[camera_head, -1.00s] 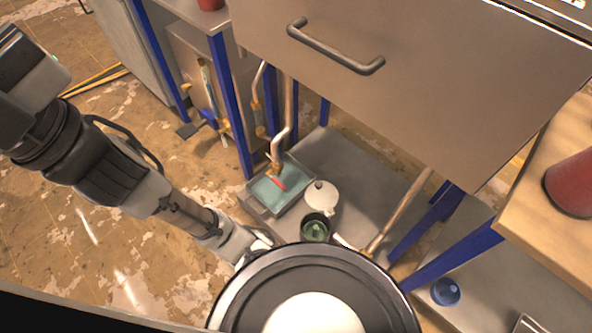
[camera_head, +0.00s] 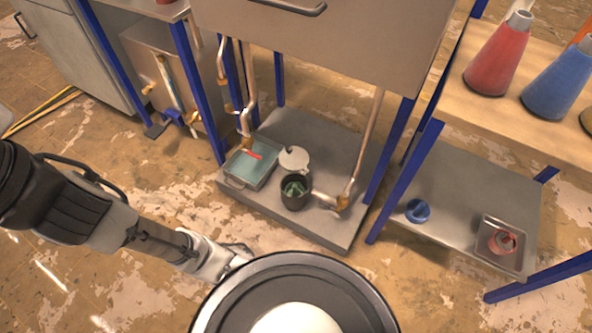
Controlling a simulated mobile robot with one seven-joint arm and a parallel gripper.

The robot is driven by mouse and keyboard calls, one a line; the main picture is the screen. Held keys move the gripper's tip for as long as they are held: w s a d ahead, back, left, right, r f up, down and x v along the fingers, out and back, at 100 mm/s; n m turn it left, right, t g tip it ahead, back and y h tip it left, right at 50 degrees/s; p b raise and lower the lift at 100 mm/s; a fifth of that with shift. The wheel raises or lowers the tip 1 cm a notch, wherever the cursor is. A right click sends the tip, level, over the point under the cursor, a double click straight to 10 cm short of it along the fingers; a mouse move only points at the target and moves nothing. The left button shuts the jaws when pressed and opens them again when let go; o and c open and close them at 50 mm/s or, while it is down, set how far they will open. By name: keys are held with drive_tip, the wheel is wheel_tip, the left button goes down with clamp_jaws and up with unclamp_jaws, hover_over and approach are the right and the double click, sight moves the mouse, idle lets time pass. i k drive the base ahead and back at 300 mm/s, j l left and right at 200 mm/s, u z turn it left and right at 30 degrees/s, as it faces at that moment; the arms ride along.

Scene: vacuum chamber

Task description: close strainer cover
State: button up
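The strainer (camera_head: 294,193) is a dark round pot with green pieces inside, standing on the grey lower shelf. Its light round cover (camera_head: 294,159) is raised at the back of the strainer, so the strainer is open. A pipe (camera_head: 325,199) runs from the strainer's right side. My gripper (camera_head: 240,258) is at the end of my arm, to the lower left of the strainer and apart from it. My round base hides part of the gripper's surroundings. The fingers are small and partly hidden, so I cannot tell their opening.
A tray (camera_head: 240,184) of bluish liquid with a red strip stands left of the strainer. Blue legs (camera_head: 405,170) frame the shelf (camera_head: 330,225). Right are a table with red (camera_head: 497,62) and blue (camera_head: 558,85) flasks, and a lower shelf with a blue object (camera_head: 417,211). Floor in front is bare.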

sight(291, 158)
drive_tip(key=i+l+u, duration=0.1)
drive_tip(key=i+l, duration=0.25)
drive_tip(key=i, duration=0.7)
